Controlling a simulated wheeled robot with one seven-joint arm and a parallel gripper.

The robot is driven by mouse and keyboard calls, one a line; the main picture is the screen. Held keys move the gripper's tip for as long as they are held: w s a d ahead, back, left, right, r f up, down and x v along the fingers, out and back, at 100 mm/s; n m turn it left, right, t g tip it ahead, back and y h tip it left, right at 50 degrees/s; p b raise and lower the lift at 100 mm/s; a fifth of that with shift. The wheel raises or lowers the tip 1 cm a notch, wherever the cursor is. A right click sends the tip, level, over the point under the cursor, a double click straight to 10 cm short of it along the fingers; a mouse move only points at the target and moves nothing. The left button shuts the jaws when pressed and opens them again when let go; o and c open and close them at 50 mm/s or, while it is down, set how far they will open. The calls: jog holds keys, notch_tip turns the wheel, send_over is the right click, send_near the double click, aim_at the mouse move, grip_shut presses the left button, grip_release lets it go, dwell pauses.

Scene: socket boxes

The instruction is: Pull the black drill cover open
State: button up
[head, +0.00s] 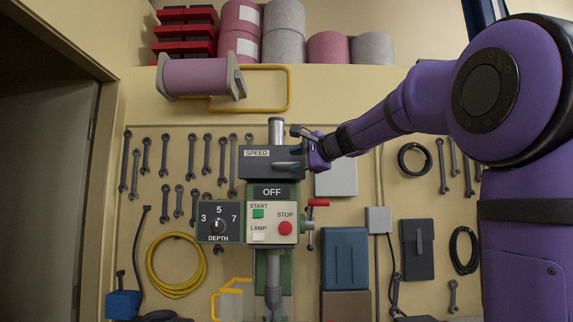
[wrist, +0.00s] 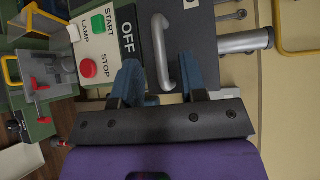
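The black drill cover (head: 256,168) is the dark box labelled SPEED at the top of the green drill press, and it looks shut. It carries a grey bar handle (head: 289,165). In the wrist view the cover (wrist: 197,35) is a dark panel with its curved handle (wrist: 162,50) in front of my gripper (wrist: 159,76). The two blue fingers are apart, one on each side of the handle's near end. I cannot tell whether either finger touches it. In the head view my gripper (head: 308,158) is at the cover's right side, partly hidden.
Below the cover are an OFF display (head: 272,192), a panel with a red stop button (head: 285,228) and a depth dial (head: 218,225). A red-tipped lever (head: 318,202) sticks out right. A grey metal cylinder (head: 275,130) rises behind the cover. Wrenches hang on the wall.

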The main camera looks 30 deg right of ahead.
aim_at(287, 163)
jog(key=shift+x, duration=1.95)
grip_shut()
